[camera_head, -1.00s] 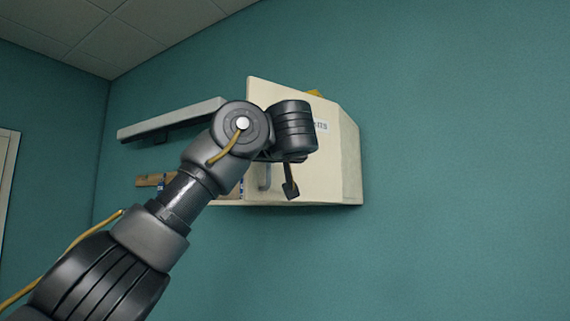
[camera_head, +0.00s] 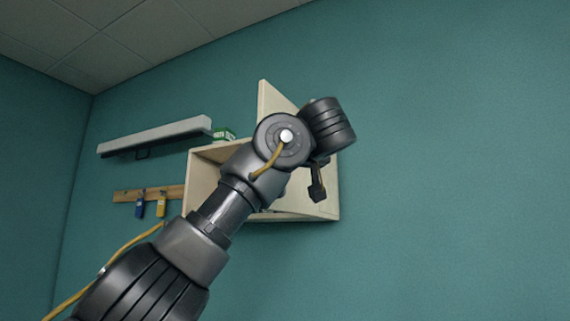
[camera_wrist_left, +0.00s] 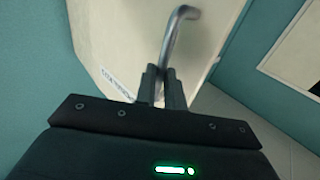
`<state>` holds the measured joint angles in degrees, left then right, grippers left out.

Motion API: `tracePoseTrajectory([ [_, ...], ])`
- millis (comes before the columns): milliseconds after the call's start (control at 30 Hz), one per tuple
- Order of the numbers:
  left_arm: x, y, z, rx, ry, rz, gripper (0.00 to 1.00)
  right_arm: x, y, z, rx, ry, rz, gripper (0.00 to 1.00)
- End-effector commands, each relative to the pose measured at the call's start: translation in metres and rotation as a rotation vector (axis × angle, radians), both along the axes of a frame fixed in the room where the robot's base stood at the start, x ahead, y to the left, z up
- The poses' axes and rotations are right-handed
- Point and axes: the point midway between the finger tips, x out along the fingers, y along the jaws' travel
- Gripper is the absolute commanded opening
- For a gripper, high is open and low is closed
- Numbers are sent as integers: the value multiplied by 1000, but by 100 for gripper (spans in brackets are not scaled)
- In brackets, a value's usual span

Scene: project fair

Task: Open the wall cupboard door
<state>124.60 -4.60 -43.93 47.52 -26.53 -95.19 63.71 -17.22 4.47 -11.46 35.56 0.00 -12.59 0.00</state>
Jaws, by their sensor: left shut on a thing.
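The wall cupboard (camera_head: 204,168) is a pale cream box on the teal wall, with its left part open to view. Its door (camera_head: 272,100) stands swung out from the box, its left edge free, and is partly hidden by my left arm. In the left wrist view the door (camera_wrist_left: 110,45) fills the top, with a label and a grey bar handle (camera_wrist_left: 178,38). My left gripper (camera_wrist_left: 163,88) is shut on the handle. In the head view the wrist hides most of the grip. My right gripper is not in view.
A light grey shelf (camera_head: 155,136) is on the wall to the left of the cupboard. Below it a wooden rail (camera_head: 176,191) carries a blue tag (camera_head: 140,208) and a yellow one (camera_head: 160,207). The wall to the right is bare.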

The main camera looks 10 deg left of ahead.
Motion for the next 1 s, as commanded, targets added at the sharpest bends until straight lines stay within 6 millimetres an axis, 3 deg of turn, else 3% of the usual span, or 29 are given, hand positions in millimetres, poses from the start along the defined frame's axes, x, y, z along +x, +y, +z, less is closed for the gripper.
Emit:
tracePoseTrajectory([
  [200, -1, -3, 5, 0, -9, -12, 0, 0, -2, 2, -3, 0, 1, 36],
  [233, -1, -3, 5, 0, -9, -13, 15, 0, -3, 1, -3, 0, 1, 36],
  [367, 0, -3, 4, -1, -7, -12, 32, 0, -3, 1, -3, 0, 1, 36],
  [733, -5, -7, 0, -1, -5, -11, 32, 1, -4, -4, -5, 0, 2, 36],
  [1000, -47, -32, -3, 1, -6, -13, 32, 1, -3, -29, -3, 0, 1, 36],
])
